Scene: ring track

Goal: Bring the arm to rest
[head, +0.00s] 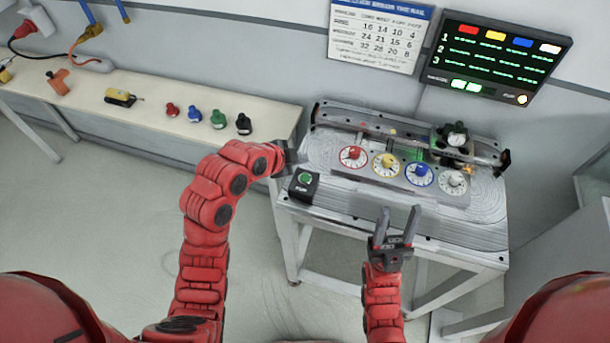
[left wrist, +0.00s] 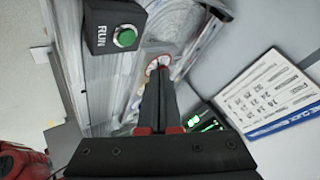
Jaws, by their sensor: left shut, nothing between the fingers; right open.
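My left arm reaches in from the left, and its gripper (head: 290,158) is at the left edge of the metal table (head: 460,222), above and behind the RUN button box (head: 304,185). In the left wrist view its fingers (left wrist: 160,75) are together with nothing between them. The RUN box with its green button also shows there (left wrist: 115,28), beside the fingers. My right gripper (head: 398,218) is open and empty at the table's front edge, fingers pointing at the dials.
On the table are red (head: 353,157), yellow (head: 386,165), blue (head: 419,174) and white (head: 453,181) dials, with a rail (head: 380,128) behind. A side bench (head: 70,90) holds small coloured pieces. A screen (head: 500,55) and chart (head: 378,35) hang on the wall.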

